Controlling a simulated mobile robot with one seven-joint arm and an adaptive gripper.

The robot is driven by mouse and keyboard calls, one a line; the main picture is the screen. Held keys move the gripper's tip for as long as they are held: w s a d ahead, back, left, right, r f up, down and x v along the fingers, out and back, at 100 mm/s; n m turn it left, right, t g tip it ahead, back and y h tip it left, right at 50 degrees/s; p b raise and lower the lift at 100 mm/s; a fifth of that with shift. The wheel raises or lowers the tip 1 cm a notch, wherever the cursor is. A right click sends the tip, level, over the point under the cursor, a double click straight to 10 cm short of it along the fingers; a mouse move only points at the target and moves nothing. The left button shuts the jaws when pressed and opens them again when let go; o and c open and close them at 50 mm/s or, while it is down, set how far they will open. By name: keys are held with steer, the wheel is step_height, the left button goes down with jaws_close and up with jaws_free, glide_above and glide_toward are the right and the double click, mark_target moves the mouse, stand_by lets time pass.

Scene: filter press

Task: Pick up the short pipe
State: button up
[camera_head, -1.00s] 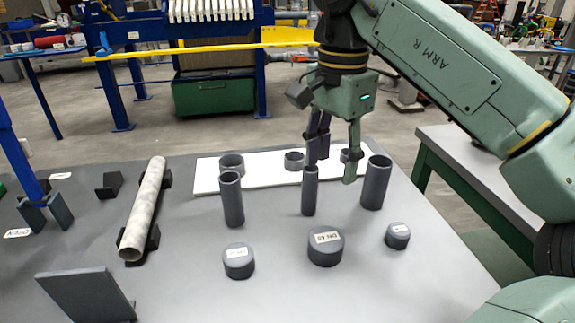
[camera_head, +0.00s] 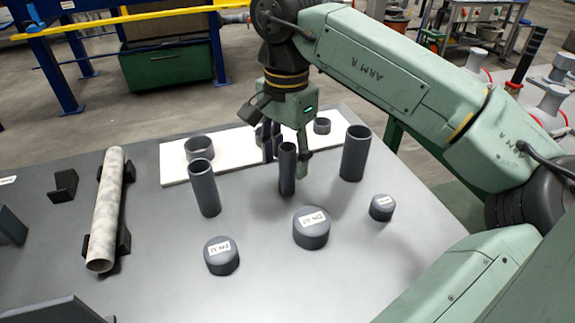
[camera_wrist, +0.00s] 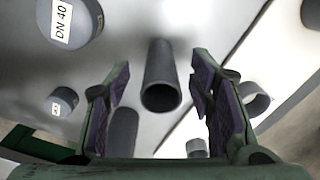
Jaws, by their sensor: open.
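Several dark grey upright pipes stand on the grey table: a wider one at left (camera_head: 203,188), a thin one in the middle (camera_head: 287,172) and a thick one at right (camera_head: 355,154). Which one the task calls short is not marked. My gripper (camera_head: 286,158) points down at the thin middle pipe, open, with one finger on each side of it. In the wrist view, a pipe (camera_wrist: 160,75) stands between the open fingers of my gripper (camera_wrist: 163,85), with visible gaps on both sides. Its open top faces the camera.
Dark caps with labels (camera_head: 311,229) stand in front of the pipes. A white board (camera_head: 172,168) with short rings (camera_head: 199,148) lies behind them. A mottled pale pipe (camera_head: 106,210) lies in black cradles at left. Another pipe (camera_wrist: 122,132) shows near the left finger.

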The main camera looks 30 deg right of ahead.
steer(key=shift+f, duration=1.15)
steer(key=shift+c, duration=0.5)
jaws_close()
